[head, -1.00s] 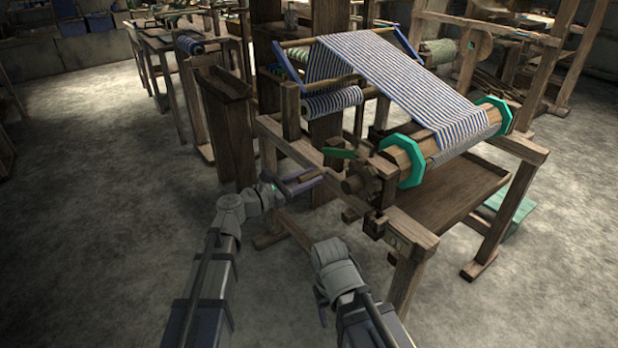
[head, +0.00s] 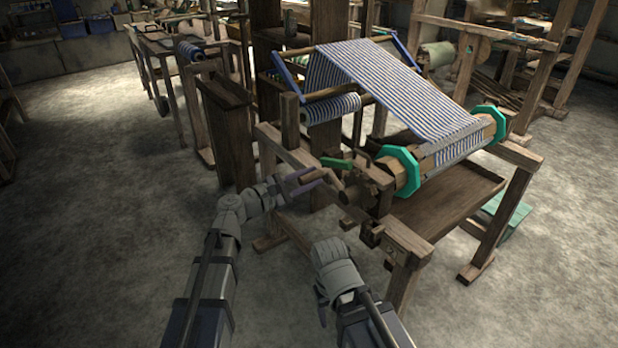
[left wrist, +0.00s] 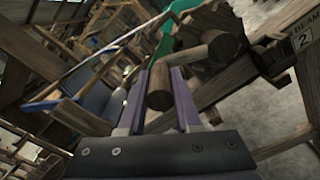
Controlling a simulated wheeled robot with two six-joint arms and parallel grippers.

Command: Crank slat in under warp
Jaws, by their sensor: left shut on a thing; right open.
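The striped blue-white warp (head: 395,85) runs down to the front beam (head: 412,165) between green octagonal flanges (head: 490,122). A flat wooden strip, perhaps the slat, shows along the beam's near side; its edges are hard to make out. My left gripper (head: 308,181) is shut on the wooden crank handle (head: 313,174) at the beam's left end. In the left wrist view the handle (left wrist: 160,88) sits between the purple fingers, with the round shaft end (left wrist: 220,44) beyond it. My right gripper (head: 329,254) is apart from the loom, low in front; its fingers are hard to see.
A green lever (head: 336,163) lies close above the crank. The loom's front post (head: 405,280) stands right of my right arm. A wooden tray (head: 445,200) is under the beam. Floor to the left is clear.

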